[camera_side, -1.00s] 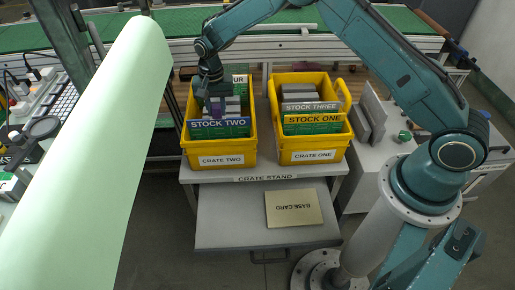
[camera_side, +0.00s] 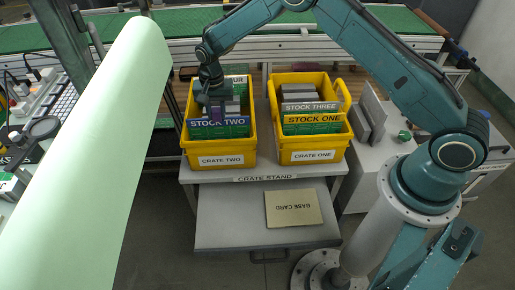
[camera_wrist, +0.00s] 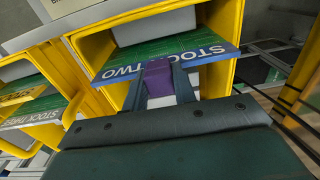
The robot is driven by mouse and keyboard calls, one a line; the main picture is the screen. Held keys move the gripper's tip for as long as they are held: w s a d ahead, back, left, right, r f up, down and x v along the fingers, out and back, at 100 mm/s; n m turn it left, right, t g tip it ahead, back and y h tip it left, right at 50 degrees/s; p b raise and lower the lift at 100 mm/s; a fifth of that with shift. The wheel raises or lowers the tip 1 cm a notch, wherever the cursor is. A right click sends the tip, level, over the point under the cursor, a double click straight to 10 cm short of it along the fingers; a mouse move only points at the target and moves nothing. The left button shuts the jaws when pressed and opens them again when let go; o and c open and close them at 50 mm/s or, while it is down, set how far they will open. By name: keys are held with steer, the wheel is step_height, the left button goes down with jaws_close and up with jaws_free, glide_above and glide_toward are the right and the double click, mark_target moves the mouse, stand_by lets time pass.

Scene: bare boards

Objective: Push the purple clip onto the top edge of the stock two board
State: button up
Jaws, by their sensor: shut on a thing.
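My gripper (camera_side: 215,106) is shut on the purple clip (camera_wrist: 158,78) and points down into crate two from above. In the wrist view the gripper's fingers (camera_wrist: 160,82) flank the clip. The stock two board (camera_side: 218,128) is a green board with a blue label strip, upright at the front of crate two (camera_side: 221,160). The clip is at the label's top edge, near the middle, and overlaps the label in the wrist view. I cannot tell how far the clip sits over the edge. The board also shows in the wrist view (camera_wrist: 110,73).
Crate one (camera_side: 313,157) stands to the right with the stock three (camera_side: 310,106) and stock one (camera_side: 313,119) boards. A stock four board (camera_side: 237,80) is at the back of crate two. A base card (camera_side: 293,208) lies on the lower shelf. A pale green roll (camera_side: 100,140) fills the left foreground.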

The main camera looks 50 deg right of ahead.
steer(key=shift+s+a+f, duration=0.15)
steer(key=shift+s+f, duration=0.05)
steer(key=shift+f, duration=0.25)
steer(key=shift+s+a+f, duration=0.15)
steer(key=shift+s+f, duration=0.05)
steer(key=shift+f, duration=0.25)
steer(key=o, duration=1)
steer(key=shift+d, duration=0.2)
steer(key=shift+d+r, duration=0.1)
steer(key=shift+r, duration=0.65)
step_height(320, 180, up, 14)
steer(key=shift+w+a+r, duration=0.15)
steer(key=shift+w+a, duration=0.15)
steer(key=shift+w, duration=0.15)
